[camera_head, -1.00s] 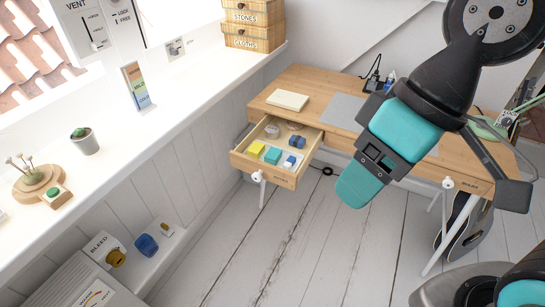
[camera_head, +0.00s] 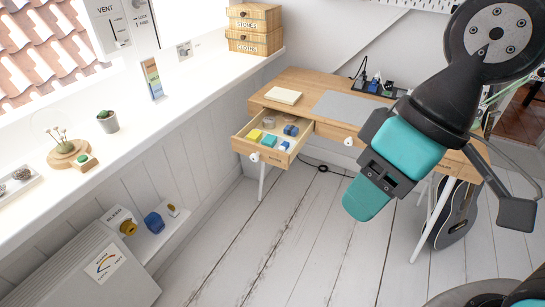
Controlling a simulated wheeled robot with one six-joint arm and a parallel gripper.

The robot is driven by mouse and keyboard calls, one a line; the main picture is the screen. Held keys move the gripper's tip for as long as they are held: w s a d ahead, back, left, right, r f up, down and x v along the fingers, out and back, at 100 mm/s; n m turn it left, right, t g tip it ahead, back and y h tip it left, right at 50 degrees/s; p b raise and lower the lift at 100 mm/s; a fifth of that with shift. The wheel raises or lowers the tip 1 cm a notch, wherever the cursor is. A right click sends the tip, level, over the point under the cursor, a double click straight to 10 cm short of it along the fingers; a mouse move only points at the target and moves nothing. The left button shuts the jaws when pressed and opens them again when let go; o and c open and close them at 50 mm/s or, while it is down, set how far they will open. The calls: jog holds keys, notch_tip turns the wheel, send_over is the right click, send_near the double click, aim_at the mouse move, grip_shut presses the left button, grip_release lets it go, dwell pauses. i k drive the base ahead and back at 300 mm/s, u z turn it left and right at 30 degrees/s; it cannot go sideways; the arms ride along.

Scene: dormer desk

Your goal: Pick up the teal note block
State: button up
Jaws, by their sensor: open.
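The teal note block (camera_head: 269,141) lies in the open desk drawer (camera_head: 276,158), just right of a yellow block (camera_head: 254,134). It is small in the head view, and its top shows clear. My gripper (camera_head: 440,195) is open, large in the right foreground, well away from the drawer and apart from the block. No object shows in it. The dark and teal parts of my arm hide part of the desk's right side.
Blue items (camera_head: 291,130) share the drawer. On the wooden desk (camera_head: 300,80) lie a cream pad (camera_head: 283,96) and a grey mat (camera_head: 347,107). A white sill (camera_head: 190,95) runs along the left. The floor before the drawer is clear.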

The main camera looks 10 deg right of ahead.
aim_at(270, 141)
jog(key=u, duration=0.4)
jog(key=i, duration=1.3)
jog(key=u, duration=0.15)
